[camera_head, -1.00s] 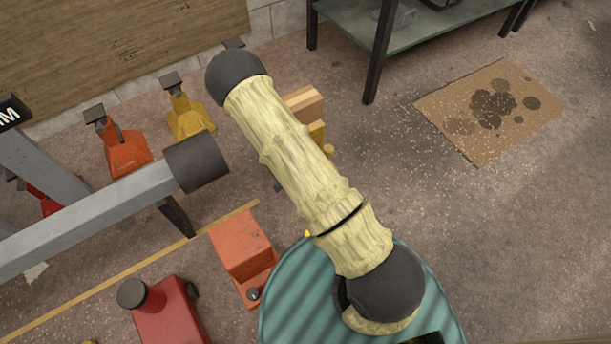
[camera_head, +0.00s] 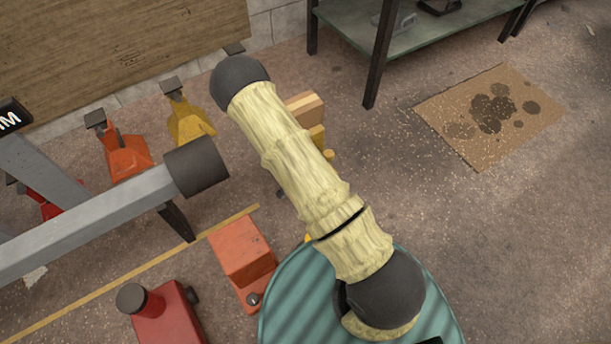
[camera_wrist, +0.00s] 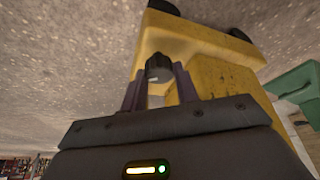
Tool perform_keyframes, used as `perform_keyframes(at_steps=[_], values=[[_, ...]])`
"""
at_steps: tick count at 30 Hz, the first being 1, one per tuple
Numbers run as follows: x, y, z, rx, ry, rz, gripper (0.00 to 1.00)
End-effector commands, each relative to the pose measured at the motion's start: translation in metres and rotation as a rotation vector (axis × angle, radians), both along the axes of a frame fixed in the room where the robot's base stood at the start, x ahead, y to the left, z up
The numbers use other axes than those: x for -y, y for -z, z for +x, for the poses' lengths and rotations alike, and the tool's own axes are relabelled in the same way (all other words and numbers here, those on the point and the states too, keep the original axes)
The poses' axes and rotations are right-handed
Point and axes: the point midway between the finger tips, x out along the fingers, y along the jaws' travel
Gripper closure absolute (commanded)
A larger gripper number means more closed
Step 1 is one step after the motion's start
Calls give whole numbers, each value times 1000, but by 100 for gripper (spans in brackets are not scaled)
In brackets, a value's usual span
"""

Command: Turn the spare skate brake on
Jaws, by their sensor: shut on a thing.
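A yellow skate body (camera_wrist: 222,75) fills the middle of the wrist view, with dark wheels at its far end. A dark round knob (camera_wrist: 158,67) with a small pale mark sits at its near left part. My gripper (camera_wrist: 160,88) has one finger on each side of this knob and is shut on it. In the head view my arm hides the gripper and the knob. Part of a yellow thing (camera_head: 318,136) shows behind the arm there, beside a wooden block (camera_head: 304,104). Which way the brake is set cannot be told.
An orange skate (camera_head: 240,250) and a red one (camera_head: 165,315) stand on the floor at lower left. Orange (camera_head: 126,155) and yellow (camera_head: 188,116) jack stands and a grey beam (camera_head: 90,220) are at left. A green thing (camera_wrist: 297,85) is at right in the wrist view. Floor at right is open.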

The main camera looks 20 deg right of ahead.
Motion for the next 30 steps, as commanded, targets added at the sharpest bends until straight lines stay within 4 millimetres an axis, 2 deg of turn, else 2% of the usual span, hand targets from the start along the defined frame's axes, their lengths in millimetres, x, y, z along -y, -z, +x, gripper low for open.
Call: perform_keyframes(at_steps=[11, 30], values=[[2, -5, -1, 0, -206, 1, 93], [6, -4, -2, 1, -783, 1, 93]])
